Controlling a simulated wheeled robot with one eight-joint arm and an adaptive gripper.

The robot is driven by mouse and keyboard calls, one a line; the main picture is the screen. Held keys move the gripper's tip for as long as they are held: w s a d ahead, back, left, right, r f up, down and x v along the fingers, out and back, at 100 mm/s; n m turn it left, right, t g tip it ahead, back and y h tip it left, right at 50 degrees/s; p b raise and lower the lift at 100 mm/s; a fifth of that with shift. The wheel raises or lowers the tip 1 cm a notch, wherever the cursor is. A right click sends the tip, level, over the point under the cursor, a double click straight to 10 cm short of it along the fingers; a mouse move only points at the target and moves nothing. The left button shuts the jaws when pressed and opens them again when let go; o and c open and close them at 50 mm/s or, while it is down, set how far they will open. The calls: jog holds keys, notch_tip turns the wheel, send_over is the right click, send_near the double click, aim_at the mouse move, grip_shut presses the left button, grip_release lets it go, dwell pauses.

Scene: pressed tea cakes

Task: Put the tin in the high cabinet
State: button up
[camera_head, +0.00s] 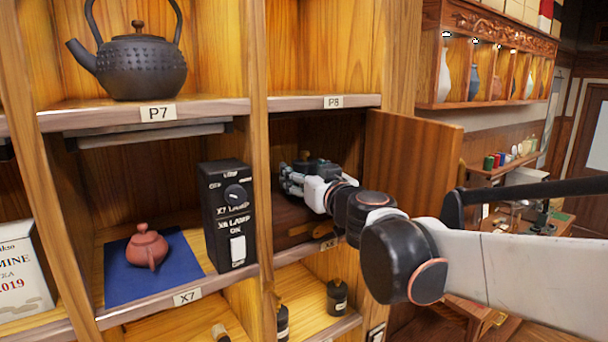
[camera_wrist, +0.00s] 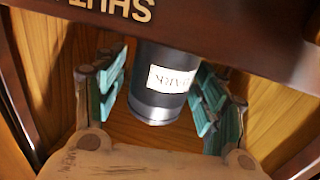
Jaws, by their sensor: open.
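In the wrist view a dark cylindrical tin (camera_wrist: 160,108) with a white label stands between the two teal-padded fingers of my gripper (camera_wrist: 162,78). The fingers are open, with a gap on the tin's left; contact on its right is hard to tell. In the head view my gripper (camera_head: 290,180) reaches into a dark compartment beneath the P8 shelf (camera_head: 300,103). A hinged wooden door (camera_head: 412,165) stands open to its right. The tin cannot be made out clearly in the head view, being behind or among the fingers. Which compartment is the high cabinet is not clear.
A black switch box (camera_head: 229,215) stands left of the compartment divider. A red clay teapot (camera_head: 147,248) sits on a blue cloth (camera_head: 185,272). An iron kettle (camera_head: 135,65) is on the P7 shelf. A dark jar (camera_head: 337,296) stands below. A dark lettered board (camera_wrist: 215,45) crosses above the tin.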

jog(key=b+v, duration=0.2)
jog(key=v, duration=1)
jog(key=shift+r, duration=0.15)
